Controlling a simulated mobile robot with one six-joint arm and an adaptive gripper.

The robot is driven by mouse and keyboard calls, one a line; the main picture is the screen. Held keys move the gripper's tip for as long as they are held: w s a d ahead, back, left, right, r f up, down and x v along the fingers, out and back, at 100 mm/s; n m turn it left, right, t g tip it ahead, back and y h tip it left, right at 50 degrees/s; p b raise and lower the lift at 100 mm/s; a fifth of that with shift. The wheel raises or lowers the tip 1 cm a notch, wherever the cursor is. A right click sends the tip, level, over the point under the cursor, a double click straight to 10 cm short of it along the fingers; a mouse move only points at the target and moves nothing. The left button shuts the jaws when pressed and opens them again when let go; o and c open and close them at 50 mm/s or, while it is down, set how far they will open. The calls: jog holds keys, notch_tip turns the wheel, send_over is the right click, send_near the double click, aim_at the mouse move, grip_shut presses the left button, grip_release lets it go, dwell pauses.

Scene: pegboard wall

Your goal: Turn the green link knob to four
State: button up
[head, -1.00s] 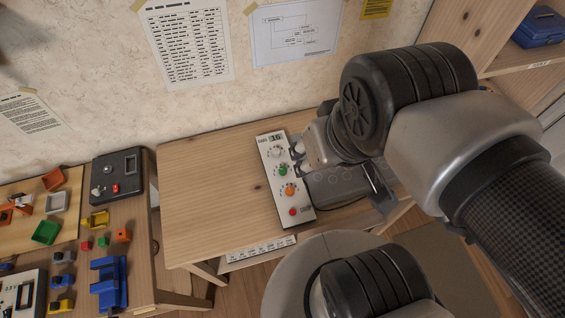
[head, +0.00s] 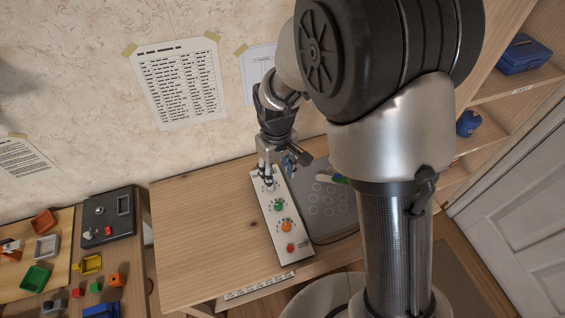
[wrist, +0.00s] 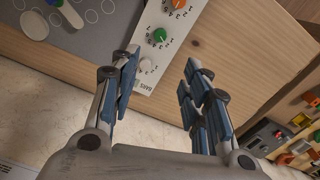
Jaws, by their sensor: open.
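The control panel (head: 268,226) is a white slab lying on the wooden table, with a column of knobs. The green knob (head: 279,205) is second from the wall end and also shows in the wrist view (wrist: 159,36), ringed by printed numbers. Its pointer is too small to read. An orange knob (head: 286,227) and a red button (head: 290,247) lie nearer the front.
A grey mat (head: 330,215) with circles and a green-and-white item lies right of the panel. Bare wooden table (head: 205,220) is to the left. A side table at far left holds a dark box (head: 108,222) and coloured bins. The wall stands close behind.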

aim_at(278, 204)
notch_tip(278, 204, down, 18)
jog(key=b, duration=0.5)
jog(key=shift+r, duration=0.15)
jog(key=shift+c, duration=0.3)
grip_shut()
jog(key=shift+m, duration=0.3)
jog(key=m, duration=0.5)
jog(key=shift+r+m, duration=0.1)
jog(key=shift+m, duration=0.2)
jog(key=m, duration=0.5)
jog(key=shift+p, duration=0.4)
jog(key=shift+m, duration=0.4)
